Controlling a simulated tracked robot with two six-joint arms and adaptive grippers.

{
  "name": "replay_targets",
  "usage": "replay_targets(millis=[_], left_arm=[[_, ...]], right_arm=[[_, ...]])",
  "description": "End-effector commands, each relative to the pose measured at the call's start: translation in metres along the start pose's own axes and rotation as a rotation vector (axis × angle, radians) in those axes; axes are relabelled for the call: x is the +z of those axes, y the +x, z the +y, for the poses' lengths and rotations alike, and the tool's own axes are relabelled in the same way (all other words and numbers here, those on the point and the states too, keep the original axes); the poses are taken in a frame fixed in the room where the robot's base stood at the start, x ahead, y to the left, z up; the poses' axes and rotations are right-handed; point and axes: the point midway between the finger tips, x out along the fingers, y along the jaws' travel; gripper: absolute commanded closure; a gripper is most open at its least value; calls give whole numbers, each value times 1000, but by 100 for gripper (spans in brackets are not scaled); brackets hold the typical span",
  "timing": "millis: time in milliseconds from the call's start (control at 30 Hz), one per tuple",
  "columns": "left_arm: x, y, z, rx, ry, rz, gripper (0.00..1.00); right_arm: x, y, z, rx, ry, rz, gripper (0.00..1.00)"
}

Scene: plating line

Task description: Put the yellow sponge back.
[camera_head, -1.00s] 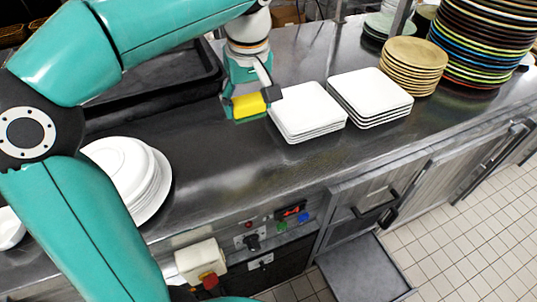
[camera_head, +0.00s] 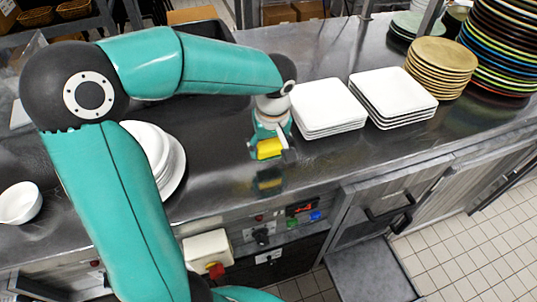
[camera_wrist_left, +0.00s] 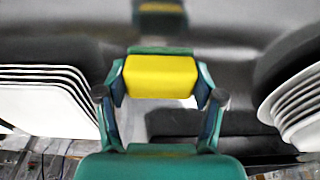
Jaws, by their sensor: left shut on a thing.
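The yellow sponge (camera_head: 268,149) is held a little above the dark steel counter, with its reflection on the surface below it. It also shows in the left wrist view (camera_wrist_left: 161,77), between the two fingers. My left gripper (camera_head: 271,152) is shut on the sponge, which sits left of and in front of the nearer stack of white square plates. The fingers (camera_wrist_left: 160,92) show on either side of the sponge in the left wrist view. My right gripper is not in view.
White square plates (camera_head: 327,106) stand to the right of the sponge, with a second stack (camera_head: 393,98) beyond them. Round white plates (camera_head: 160,160) stand to the left, with a white bowl (camera_head: 20,203) farther left. Tan plates (camera_head: 441,66) stand at right. Counter around the sponge is clear.

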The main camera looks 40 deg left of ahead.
Motion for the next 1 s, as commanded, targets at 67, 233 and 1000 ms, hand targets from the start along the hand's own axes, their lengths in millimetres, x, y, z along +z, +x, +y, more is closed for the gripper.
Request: replay_targets(millis=[67, 233, 1000], left_arm=[[3, 11, -1, -5, 2, -5, 60], [6, 34, -1, -4, 2, -3, 60], [7, 39, 0, -1, 2, -1, 7]], right_arm=[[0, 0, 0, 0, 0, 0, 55], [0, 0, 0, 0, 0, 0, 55], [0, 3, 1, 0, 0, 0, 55]])
